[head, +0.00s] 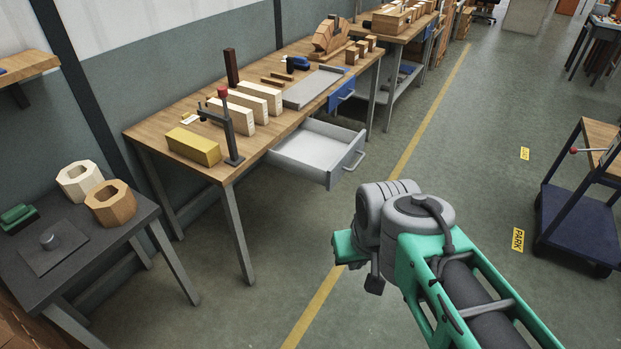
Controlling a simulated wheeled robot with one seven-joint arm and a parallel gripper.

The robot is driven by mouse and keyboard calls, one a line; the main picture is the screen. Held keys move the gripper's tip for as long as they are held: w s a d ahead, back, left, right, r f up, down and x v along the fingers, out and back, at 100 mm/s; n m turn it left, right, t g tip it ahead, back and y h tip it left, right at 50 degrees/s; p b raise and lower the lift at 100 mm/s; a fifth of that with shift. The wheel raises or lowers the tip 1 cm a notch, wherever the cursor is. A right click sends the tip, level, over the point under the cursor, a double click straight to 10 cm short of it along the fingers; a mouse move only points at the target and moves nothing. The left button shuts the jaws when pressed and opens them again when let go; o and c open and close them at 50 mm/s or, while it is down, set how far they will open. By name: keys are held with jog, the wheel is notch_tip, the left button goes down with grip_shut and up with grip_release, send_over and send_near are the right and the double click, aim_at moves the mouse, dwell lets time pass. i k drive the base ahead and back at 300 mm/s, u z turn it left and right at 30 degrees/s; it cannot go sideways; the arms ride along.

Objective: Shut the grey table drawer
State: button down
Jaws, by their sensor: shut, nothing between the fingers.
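The grey table drawer (310,150) hangs open from under the wooden-topped workbench (290,125), pulled well out toward the aisle. Its inside looks empty, and its bar handle (354,162) is on the front panel facing right. My gripper (374,284) is at the end of my green and grey arm, in front of the drawer and lower in the picture. It is shut and holds nothing. It is apart from the drawer, with floor showing between them. The fingers are small and partly hidden by my wrist.
A blue drawer (341,95) sits farther along the same bench. Wooden blocks, a yellow block (193,146) and a clamp (229,130) stand on the bench top. A dark grey table (85,250) is at lower left. A blue cart (580,220) stands at right. The aisle floor between is clear.

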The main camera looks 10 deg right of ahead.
aim_at(320, 153)
jog(key=u, duration=0.8)
jog(key=i, duration=0.95)
jog(key=z, duration=0.4)
